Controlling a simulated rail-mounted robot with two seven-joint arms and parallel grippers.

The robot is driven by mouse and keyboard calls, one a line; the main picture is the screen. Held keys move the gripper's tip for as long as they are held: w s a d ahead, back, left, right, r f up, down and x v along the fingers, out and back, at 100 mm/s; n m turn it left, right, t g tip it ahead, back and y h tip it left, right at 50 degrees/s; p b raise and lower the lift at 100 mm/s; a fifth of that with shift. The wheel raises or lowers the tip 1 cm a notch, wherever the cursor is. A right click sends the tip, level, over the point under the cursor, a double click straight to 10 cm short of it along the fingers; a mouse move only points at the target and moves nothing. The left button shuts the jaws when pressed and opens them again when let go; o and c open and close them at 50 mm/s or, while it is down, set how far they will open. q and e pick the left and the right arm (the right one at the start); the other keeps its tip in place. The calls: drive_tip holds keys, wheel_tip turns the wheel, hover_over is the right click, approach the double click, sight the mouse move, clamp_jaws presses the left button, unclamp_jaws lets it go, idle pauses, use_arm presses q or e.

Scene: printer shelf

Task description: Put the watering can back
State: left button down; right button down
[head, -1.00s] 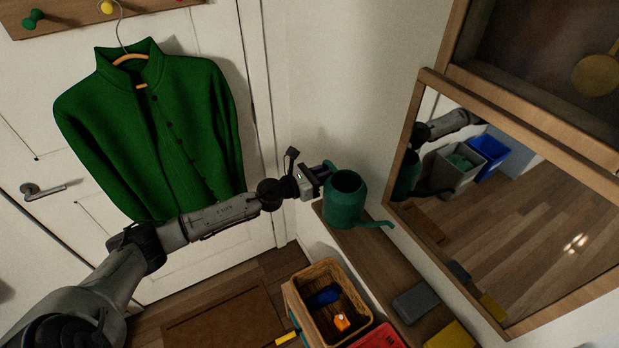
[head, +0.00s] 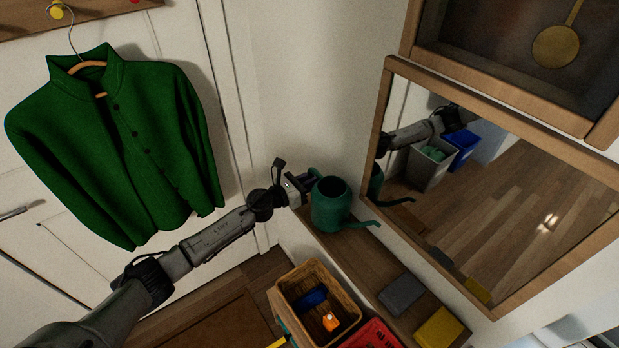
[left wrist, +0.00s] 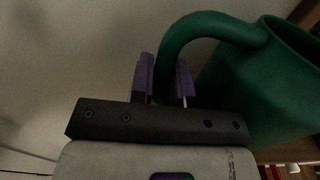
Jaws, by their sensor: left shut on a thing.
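The green watering can (head: 331,207) is upright at the far end of the wooden shelf (head: 365,262), close to the wall corner. Its spout points right, towards the mirror. I cannot tell whether its base touches the shelf. My left gripper (head: 311,177) reaches it from the left and is shut on its handle. In the left wrist view, the purple fingers (left wrist: 165,82) are on either side of the curved handle of the can (left wrist: 265,85). My right gripper is not in view.
A grey block (head: 402,293) and a yellow block (head: 438,328) lie nearer on the shelf. A wicker basket (head: 288,291) with small items and a red item (head: 370,336) are beside it. A framed mirror (head: 395,66) borders the right. A green jacket (head: 120,150) hangs at left.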

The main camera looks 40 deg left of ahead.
use_arm(q)
drive_tip(key=shift+f, duration=0.45)
drive_tip(key=shift+w+f, duration=0.15)
drive_tip(key=shift+w, duration=0.1)
drive_tip(key=shift+f, duration=0.2)
drive_tip(key=c, duration=1.1)
unclamp_jaws()
drive_tip(key=shift+f, duration=0.1)
